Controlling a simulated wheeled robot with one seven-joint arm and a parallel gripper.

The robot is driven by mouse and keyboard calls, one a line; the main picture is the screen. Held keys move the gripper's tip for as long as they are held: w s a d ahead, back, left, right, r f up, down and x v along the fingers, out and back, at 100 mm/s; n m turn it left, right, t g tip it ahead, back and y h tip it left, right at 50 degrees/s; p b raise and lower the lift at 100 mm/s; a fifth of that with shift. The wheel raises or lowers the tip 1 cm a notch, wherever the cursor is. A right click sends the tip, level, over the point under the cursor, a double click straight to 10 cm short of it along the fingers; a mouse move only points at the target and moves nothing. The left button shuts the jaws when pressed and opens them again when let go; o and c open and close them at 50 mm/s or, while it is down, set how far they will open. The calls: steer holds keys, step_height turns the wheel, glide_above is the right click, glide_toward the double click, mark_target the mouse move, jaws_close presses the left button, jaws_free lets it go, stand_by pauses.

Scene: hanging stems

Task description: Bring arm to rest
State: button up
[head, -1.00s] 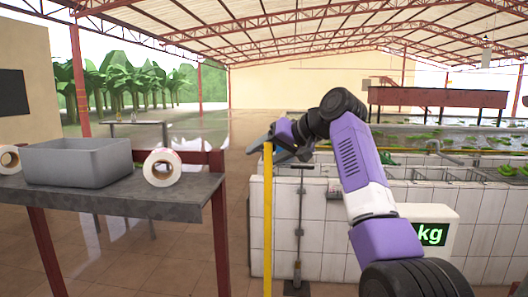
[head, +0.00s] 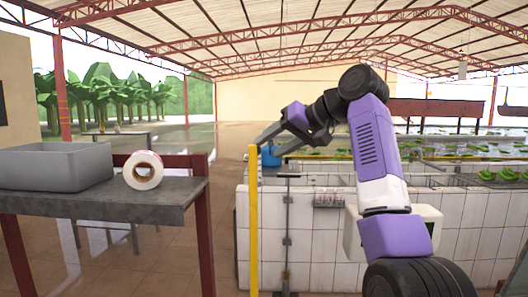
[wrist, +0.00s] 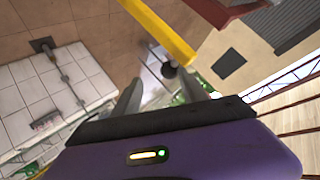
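My arm is raised in front of me in the head view, bent at its top joint. My gripper (head: 264,150) points left and away, just above and beside the top of a yellow post (head: 253,222). In the wrist view its two fingers (wrist: 168,92) stand wide apart with nothing held between them. The yellow post (wrist: 160,28) also crosses the top of the wrist view, beyond the fingertips. I cannot tell how far the post is from the gripper.
At left a dark table (head: 100,203) bears a grey bin (head: 55,167) and a white roll (head: 143,170). A white tiled tank (head: 318,235) stands behind the arm. A small blue thing (head: 270,157) shows behind the gripper. Open tiled floor lies between table and tank.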

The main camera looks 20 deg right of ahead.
steer(key=shift+a+f, duration=0.15)
steer(key=shift+a, duration=0.1)
